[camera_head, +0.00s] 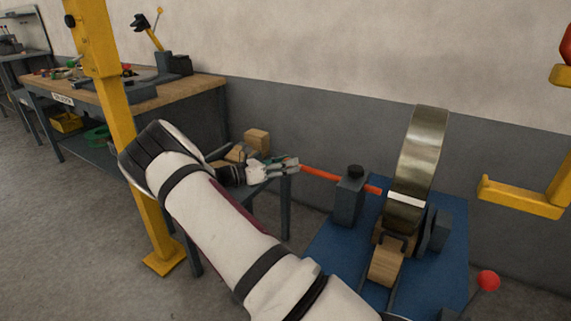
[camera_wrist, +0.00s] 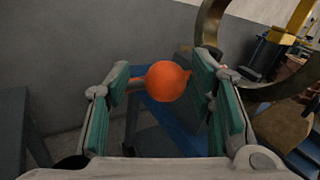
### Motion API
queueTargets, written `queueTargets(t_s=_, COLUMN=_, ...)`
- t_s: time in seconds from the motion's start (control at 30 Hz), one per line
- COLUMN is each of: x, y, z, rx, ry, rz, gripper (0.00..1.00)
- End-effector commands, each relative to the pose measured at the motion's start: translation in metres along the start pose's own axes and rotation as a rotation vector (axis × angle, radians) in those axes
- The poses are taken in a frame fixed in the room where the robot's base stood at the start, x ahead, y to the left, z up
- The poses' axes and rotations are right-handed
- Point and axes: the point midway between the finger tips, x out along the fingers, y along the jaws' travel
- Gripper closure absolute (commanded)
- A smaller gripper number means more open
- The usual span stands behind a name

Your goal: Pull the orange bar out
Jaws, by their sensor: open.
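The orange bar (camera_head: 320,174) runs roughly level through a dark grey block (camera_head: 347,198) toward the large metal coil (camera_head: 424,150). Its far end shows beyond the block, close to a white band on the coil. My gripper (camera_head: 292,164) is at the bar's left end, with its fingers pointing along the bar. In the wrist view the round orange end of the bar (camera_wrist: 168,81) lies between the two green-padded fingers, which stand apart. Whether a pad touches it I cannot tell.
The coil and block stand on a blue base (camera_head: 322,258). A red-knobbed lever (camera_head: 487,281) is at the right. A small grey table with wooden blocks (camera_head: 257,139) is behind my gripper. A yellow post (camera_head: 107,90) and a workbench (camera_head: 180,92) stand at left.

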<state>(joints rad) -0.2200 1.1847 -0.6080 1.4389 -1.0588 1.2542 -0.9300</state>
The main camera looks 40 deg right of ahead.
Motion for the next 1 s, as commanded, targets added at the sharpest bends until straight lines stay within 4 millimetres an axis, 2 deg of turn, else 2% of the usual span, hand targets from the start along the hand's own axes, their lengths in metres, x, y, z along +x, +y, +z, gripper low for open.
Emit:
queueTargets(t_s=0.17, x=-0.013, y=0.0, z=0.0, rx=0.001, ry=0.0, rz=0.001, gripper=0.51)
queueTargets(t_s=0.5, x=-0.079, y=0.001, z=0.0, rx=0.001, ry=0.0, rz=0.004, gripper=0.51)
queueTargets(t_s=0.7, x=-0.109, y=0.001, z=-0.001, rx=-0.001, ry=0.0, rz=0.003, gripper=0.51)
queueTargets(t_s=1.0, x=-0.121, y=0.001, z=0.0, rx=0.0, ry=0.0, rz=0.001, gripper=0.51)
